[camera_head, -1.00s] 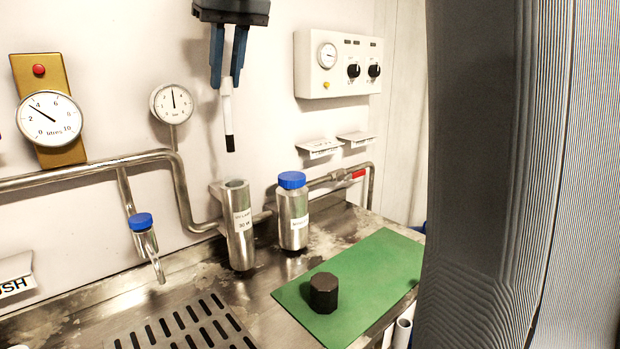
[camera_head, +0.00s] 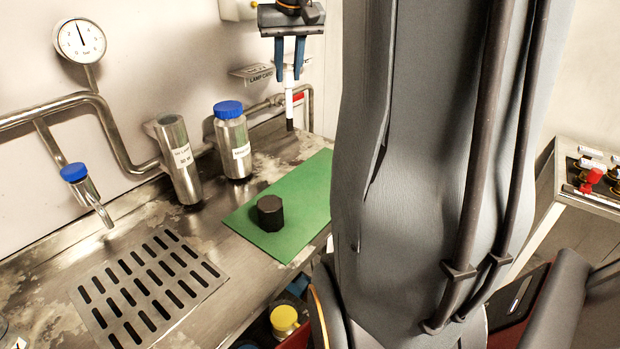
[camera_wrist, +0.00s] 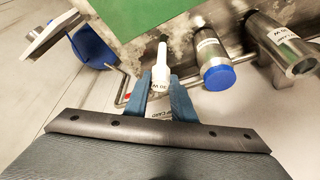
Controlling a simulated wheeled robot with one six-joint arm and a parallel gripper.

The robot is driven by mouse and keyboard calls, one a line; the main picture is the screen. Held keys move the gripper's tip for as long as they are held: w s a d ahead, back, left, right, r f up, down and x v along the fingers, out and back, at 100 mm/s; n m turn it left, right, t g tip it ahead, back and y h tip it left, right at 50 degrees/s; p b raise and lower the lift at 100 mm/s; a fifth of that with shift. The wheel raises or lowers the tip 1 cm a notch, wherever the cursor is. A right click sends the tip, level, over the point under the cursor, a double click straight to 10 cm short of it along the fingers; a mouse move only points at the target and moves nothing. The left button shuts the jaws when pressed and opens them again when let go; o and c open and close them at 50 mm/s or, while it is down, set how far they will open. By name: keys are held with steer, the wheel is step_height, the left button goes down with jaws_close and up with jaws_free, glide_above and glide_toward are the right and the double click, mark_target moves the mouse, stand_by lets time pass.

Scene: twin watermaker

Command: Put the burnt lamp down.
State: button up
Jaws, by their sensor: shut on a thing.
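My gripper (camera_head: 289,76) is shut on the burnt lamp (camera_head: 290,108), a thin white tube with a dark lower end, hanging upright. In the head view it appears right of the blue-capped bottle, by the far edge of the green mat (camera_head: 310,190); its lower end looks clear of the surface. In the wrist view the blue fingers (camera_wrist: 160,88) grip the lamp (camera_wrist: 161,62), which bears a "30 W" mark and points toward the mat (camera_wrist: 125,12). A black octagonal block (camera_head: 270,213) stands on the mat.
An open steel cylinder (camera_head: 180,165) and a blue-capped steel bottle (camera_head: 233,145) stand left of the mat. A slotted drain (camera_head: 145,290) is at the front left. A pipe (camera_head: 110,125) runs along the wall. The mat around the block is bare.

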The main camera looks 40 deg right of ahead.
steer(key=s+d+f+m, duration=0.2)
steer(key=s+d+f, duration=0.2)
steer(key=s+d, duration=0.1)
step_height(320, 180, down, 10)
steer(key=p, duration=0.2)
steer(key=shift+h+p, duration=0.4)
steer(key=shift+f, duration=0.1)
steer(key=o, duration=0.9)
steer(key=shift+o, duration=0.5)
